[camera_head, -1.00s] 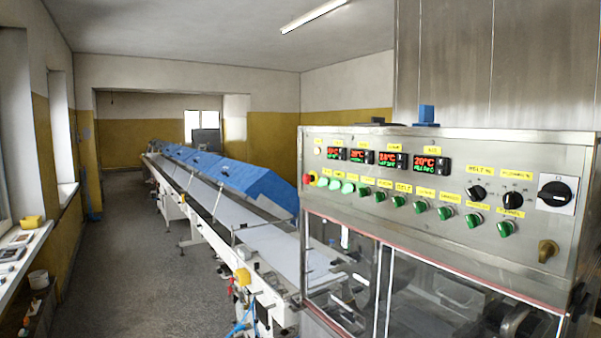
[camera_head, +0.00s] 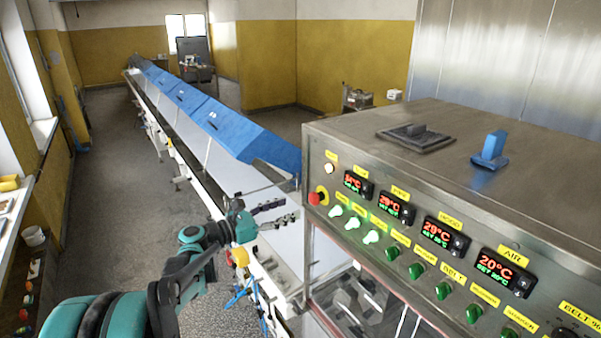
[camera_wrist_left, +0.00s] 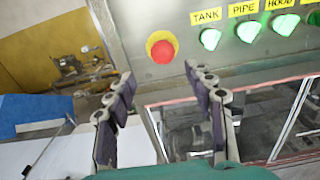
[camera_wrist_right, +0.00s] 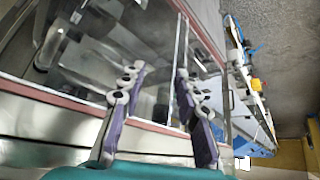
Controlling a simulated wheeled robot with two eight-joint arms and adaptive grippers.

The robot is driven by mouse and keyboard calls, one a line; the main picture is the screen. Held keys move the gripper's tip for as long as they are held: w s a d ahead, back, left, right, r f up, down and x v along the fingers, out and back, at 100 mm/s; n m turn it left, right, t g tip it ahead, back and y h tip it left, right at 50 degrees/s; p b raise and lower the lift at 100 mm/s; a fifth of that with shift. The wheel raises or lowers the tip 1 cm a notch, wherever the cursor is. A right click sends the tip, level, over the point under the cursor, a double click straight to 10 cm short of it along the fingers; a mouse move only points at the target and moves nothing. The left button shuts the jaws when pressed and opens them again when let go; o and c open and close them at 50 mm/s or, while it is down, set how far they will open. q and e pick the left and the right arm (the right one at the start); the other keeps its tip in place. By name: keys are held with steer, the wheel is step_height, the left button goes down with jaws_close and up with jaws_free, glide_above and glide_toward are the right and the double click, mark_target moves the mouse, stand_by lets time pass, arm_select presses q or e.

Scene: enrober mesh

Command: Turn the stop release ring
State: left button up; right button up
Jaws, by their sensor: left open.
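The red stop button (camera_head: 318,197) with its yellow ring sits at the left end of the steel control panel. In the left wrist view the button (camera_wrist_left: 164,50) and the yellow ring (camera_wrist_left: 150,42) face me, just beyond my fingertips. My left gripper (camera_head: 288,210) is open and empty, a little left of the button and apart from it. In the left wrist view its fingers (camera_wrist_left: 158,75) stand spread below the button. My right gripper (camera_wrist_right: 160,72) is open and empty near the machine's clear panels; it is outside the head view.
Lit green buttons (camera_head: 353,223) and temperature displays (camera_head: 395,208) are right of the stop button. The conveyor (camera_head: 215,155) with blue covers (camera_head: 205,112) runs back on the left. The grey floor is clear on the left.

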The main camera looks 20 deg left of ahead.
mark_target(311, 199)
arm_select(q)
steer(key=x, duration=0.2)
steer(key=p+x, duration=0.1)
steer(key=x, duration=0.4)
steer(key=shift+d+r+p, duration=0.15)
steer(key=shift+r+p, duration=0.15)
steer(key=shift+d, duration=0.1)
steer(key=shift+s+d+r, duration=0.1)
steer(key=shift+d+r, duration=0.05)
steer(key=c, duration=1.1)
arm_select(e)
steer(key=shift+s+d+r, duration=0.15)
steer(key=shift+s+r, duration=0.05)
steer(key=shift+r, duration=0.3)
steer(key=shift+s+d+r, duration=0.1)
steer(key=shift+s+r, duration=0.05)
steer(key=shift+r, duration=0.3)
